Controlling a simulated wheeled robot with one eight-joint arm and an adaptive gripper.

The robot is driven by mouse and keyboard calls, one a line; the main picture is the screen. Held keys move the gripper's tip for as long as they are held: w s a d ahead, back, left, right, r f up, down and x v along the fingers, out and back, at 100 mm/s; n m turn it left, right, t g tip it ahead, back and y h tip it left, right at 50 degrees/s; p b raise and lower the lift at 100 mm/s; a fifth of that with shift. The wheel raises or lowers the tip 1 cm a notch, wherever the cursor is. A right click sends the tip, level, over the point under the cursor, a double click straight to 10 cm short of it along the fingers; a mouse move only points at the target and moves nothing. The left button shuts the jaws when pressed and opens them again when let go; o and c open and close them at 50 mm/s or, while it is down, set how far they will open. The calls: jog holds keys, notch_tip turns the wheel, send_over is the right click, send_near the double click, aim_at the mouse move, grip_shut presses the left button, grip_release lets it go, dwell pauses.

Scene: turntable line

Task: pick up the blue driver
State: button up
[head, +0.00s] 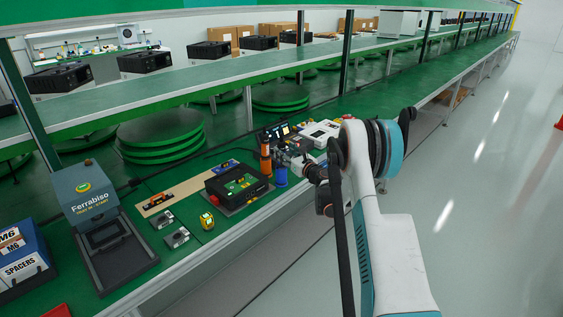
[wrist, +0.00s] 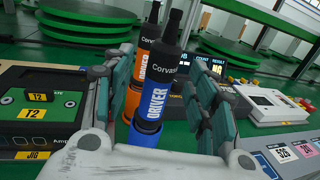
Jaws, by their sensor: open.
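The blue driver (wrist: 157,97) stands upright in the wrist view, with a black upper body and a blue label, in a blue holder (wrist: 144,132). My gripper (wrist: 158,88) is open, with one finger to the left of the driver and one to the right. Whether either finger touches it I cannot tell. An orange driver (wrist: 134,85) stands close behind it, partly hidden. In the head view my gripper (head: 296,163) is at the bench, over the blue holder (head: 281,177); the orange driver (head: 265,158) is just left of it.
A black T2 jig (head: 238,184) lies left of the drivers; a small display (wrist: 212,66) stands behind them. A white device (wrist: 266,103) is to the right. A yellow tape measure (head: 207,220) lies near the bench front. The aisle floor (head: 480,210) is clear.

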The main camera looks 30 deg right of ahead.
aim_at(284, 150)
jog(key=w, duration=0.2)
jog(key=w+b, duration=0.1)
jog(key=w, duration=0.1)
jog(key=shift+w+a+f, duration=0.1)
jog(key=shift+a+f, duration=0.05)
jog(key=shift+f, duration=0.05)
jog(key=shift+c, duration=0.6)
grip_shut()
